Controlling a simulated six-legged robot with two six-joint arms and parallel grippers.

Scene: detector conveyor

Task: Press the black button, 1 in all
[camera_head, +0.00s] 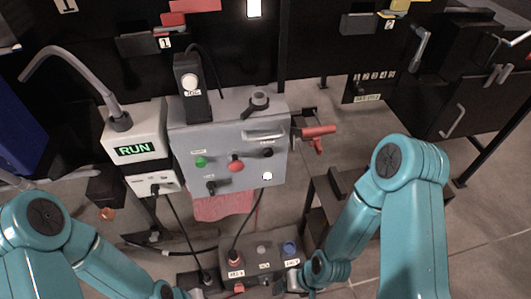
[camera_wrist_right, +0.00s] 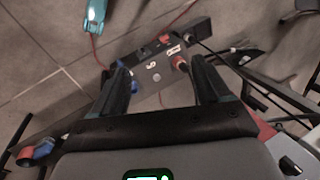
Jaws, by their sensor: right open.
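The black button (camera_head: 267,152) is a small dark knob at the right of the sloped grey control panel (camera_head: 222,143). A green button (camera_head: 201,162), a red button (camera_head: 235,165) and a white button (camera_head: 267,176) are on the same panel. My right gripper (camera_head: 292,281) is low in the head view, below and apart from the panel, by the connector box. In the right wrist view its two dark fingers (camera_wrist_right: 162,76) are spread with nothing held. My left gripper (camera_head: 188,293) is at the bottom edge, mostly cut off.
The grey connector box (camera_head: 263,252) with cables also shows in the right wrist view (camera_wrist_right: 150,77). A white unit with a RUN display (camera_head: 134,149) stands left of the panel. A red-handled clamp (camera_head: 318,133) juts out on its right. Dark machinery (camera_head: 440,60) fills the back.

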